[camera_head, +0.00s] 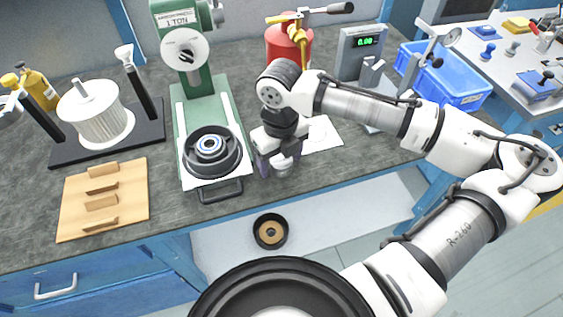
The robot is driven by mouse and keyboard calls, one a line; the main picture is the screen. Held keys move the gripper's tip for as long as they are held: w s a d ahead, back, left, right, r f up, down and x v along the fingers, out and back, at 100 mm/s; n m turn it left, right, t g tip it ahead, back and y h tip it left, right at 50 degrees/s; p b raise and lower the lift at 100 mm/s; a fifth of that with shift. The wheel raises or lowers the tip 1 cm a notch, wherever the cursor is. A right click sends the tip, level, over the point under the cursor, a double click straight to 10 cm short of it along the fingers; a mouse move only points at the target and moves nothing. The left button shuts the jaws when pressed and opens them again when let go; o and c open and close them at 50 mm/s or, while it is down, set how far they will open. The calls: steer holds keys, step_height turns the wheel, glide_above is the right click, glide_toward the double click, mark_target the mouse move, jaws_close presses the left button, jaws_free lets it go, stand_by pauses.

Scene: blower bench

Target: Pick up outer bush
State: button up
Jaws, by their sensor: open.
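My gripper (278,163) points down over the front of the bench, just right of the green arbor press (224,105). Its fingers are open. A small silvery round part (283,168) shows at the fingertips; it may be the outer bush, but the gripper hides much of it and I cannot tell whether the fingers touch it.
A black cup (270,231) sits below the bench edge.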

steer(key=c, duration=1.2)
steer(key=shift+r, duration=0.1)
